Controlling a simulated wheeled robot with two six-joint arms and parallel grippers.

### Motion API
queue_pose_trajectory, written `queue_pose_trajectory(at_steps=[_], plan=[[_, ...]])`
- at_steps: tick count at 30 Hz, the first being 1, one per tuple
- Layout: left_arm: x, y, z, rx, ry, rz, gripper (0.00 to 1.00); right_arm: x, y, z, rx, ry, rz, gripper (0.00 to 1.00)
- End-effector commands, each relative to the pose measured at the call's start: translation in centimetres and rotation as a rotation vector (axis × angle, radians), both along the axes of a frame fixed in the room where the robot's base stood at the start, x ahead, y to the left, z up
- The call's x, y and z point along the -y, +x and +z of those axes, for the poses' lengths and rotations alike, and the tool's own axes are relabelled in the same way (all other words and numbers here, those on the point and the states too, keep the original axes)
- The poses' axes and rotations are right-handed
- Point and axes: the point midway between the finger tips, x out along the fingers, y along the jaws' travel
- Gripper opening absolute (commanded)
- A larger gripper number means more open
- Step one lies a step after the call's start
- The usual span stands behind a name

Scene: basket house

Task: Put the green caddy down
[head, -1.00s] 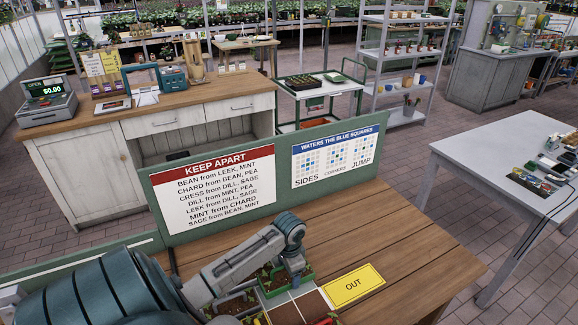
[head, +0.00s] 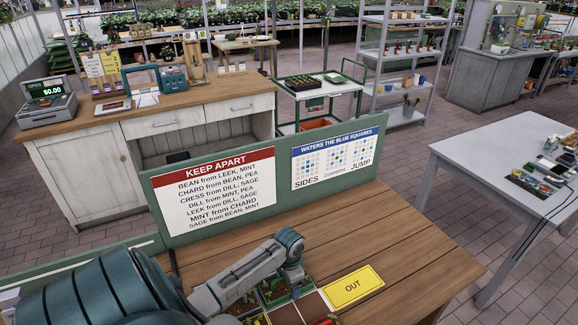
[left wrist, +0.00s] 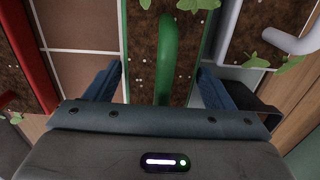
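The green caddy fills the middle of the left wrist view, with its green handle (left wrist: 167,55) running upright over dark soil. My left gripper (left wrist: 161,80) is open. Its two blue fingers stand on either side of the handle with a gap on each side. In the head view, the green caddy (head: 302,291) sits low among the tiled squares on the wooden table, partly hidden by my left arm. Its underside is hidden, so I cannot see its contact with the surface directly. My right gripper is not in view.
In the left wrist view, a red caddy (left wrist: 38,55) is to the left, past brown tiles (left wrist: 82,25). A white-handled caddy (left wrist: 292,38) stands close on the right. The yellow OUT card (head: 353,286) lies on the table (head: 400,250). A green board (head: 340,195) stands behind.

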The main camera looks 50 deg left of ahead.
Motion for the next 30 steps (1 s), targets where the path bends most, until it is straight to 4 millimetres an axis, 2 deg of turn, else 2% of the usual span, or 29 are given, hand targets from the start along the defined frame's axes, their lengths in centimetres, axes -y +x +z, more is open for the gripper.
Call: queue_pose_trajectory(at_steps=[5,8,15,21,25,30], plan=[[0.0,0.0,0.7,0.001,0.001,-0.001,0.76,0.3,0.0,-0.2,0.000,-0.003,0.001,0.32],[-0.1,0.1,2.0,0.004,0.003,-0.002,0.76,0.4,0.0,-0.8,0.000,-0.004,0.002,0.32],[-0.1,0.1,7.2,0.005,0.004,-0.003,0.76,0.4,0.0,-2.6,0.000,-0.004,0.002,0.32],[-0.1,0.1,10.7,0.004,0.002,-0.001,0.76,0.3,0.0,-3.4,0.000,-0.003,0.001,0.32],[-0.1,0.1,11.9,0.002,0.002,0.000,0.76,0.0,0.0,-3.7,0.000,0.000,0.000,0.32],[0.0,0.0,12.3,0.000,-0.001,0.000,0.76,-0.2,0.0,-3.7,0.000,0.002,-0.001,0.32]])
